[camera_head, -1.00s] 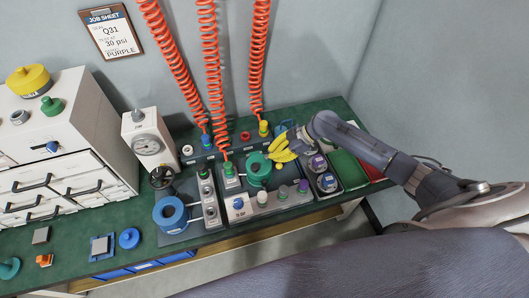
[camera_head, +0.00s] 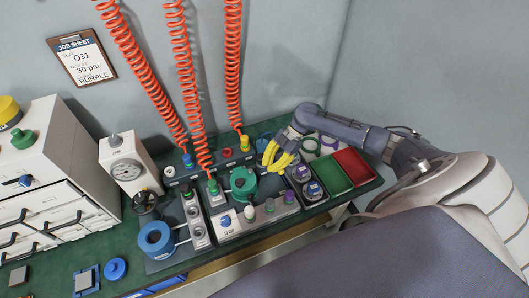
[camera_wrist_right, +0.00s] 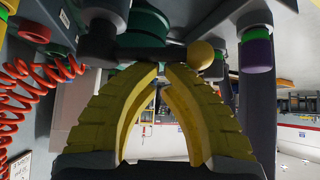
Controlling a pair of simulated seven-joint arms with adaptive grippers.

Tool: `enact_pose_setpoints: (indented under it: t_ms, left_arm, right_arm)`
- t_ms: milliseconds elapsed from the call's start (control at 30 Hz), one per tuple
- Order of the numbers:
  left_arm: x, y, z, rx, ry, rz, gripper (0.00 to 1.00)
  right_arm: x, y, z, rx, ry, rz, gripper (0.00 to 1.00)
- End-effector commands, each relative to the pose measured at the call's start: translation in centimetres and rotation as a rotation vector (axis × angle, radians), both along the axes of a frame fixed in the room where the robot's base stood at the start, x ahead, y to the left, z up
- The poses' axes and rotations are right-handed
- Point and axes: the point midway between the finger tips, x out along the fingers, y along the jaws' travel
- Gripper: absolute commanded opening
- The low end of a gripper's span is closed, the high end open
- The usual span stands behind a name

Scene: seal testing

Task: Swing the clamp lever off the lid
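The clamp fixture has a green round body and lid (camera_head: 243,182) on a grey base in the middle of the bench. In the right wrist view, the green lid (camera_wrist_right: 148,22) is at the top, with a dark lever bar (camera_wrist_right: 130,50) ending in a yellow ball knob (camera_wrist_right: 201,55). My right gripper (camera_head: 268,160), with ribbed yellow fingers, is just right of the green fixture. In the wrist view its fingertips (camera_wrist_right: 163,70) are a narrow gap apart beside the bar, left of the knob. No firm contact can be made out. My left gripper is out of view.
A blue ring fixture (camera_head: 156,238) stands left of the green one. Purple-topped parts (camera_head: 313,189) and green (camera_head: 328,175) and red (camera_head: 354,166) trays are to the right. Orange coiled hoses (camera_head: 188,85) hang behind, near a gauge (camera_head: 126,170).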

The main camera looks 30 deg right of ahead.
Motion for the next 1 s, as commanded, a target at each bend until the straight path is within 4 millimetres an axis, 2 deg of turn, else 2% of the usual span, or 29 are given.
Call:
enact_pose_setpoints:
  t_ms: [767,867,1000]
  left_arm:
    - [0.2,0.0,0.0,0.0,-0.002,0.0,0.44]
    - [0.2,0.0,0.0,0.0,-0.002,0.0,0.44]
    - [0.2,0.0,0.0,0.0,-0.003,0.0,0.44]
  right_arm:
    - [-0.2,-0.4,-0.1,-0.003,0.001,-0.004,0.0]
    - [-0.3,0.1,0.1,-0.003,0.002,-0.002,0.0]
    - [-0.8,2.0,0.6,0.001,0.001,0.002,0.0]
